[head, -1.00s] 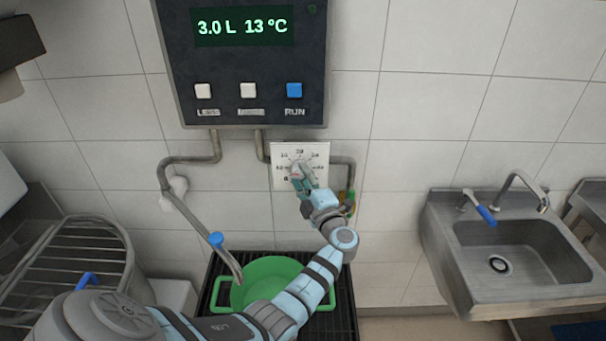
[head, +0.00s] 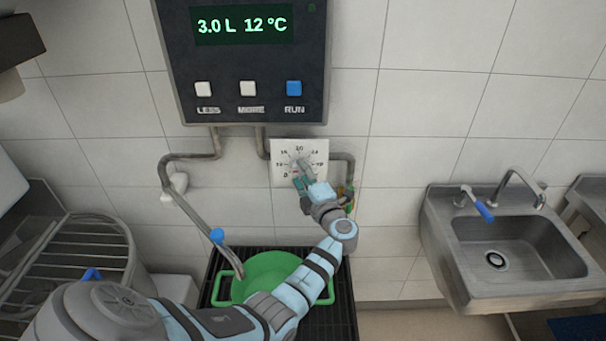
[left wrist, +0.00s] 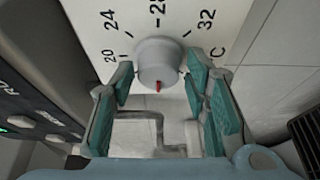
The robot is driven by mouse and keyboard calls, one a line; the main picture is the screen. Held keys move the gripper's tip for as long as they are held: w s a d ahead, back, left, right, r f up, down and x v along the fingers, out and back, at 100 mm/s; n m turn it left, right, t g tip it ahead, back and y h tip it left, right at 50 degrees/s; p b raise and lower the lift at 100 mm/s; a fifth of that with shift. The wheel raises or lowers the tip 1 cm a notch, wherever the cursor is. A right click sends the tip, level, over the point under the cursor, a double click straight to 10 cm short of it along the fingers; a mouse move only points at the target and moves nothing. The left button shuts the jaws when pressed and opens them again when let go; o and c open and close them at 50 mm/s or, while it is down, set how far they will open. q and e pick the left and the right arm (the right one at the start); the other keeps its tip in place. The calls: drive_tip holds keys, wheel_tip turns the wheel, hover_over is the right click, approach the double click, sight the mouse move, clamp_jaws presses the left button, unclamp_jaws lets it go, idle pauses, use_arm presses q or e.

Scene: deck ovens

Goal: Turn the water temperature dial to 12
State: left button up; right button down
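The water temperature dial is a pale round knob (left wrist: 158,62) with a red pointer mark, on a white numbered plate (head: 317,152) on the wall. In the left wrist view the mark points down, away from 28; the low numbers are out of that view. The display (head: 243,25) above reads 3.0 L and 12 °C. My left gripper (head: 299,168) is at the dial, its teal fingers on either side of the knob. In the left wrist view the fingers (left wrist: 160,68) are open, with narrow gaps beside the knob. My right gripper is not in view.
The dark control panel (head: 319,75) with two white buttons and a blue RUN button is just above. Pipes run beside the dial plate. A green tub (head: 262,268) stands below on a black grate. A steel sink (head: 455,265) is at right; bare tiles lie between.

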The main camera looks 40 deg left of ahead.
use_arm(q)
drive_tip(key=shift+o, duration=0.4)
drive_tip(key=v, duration=0.7)
drive_tip(key=shift+s+d, duration=0.2)
drive_tip(key=shift+a, duration=0.1)
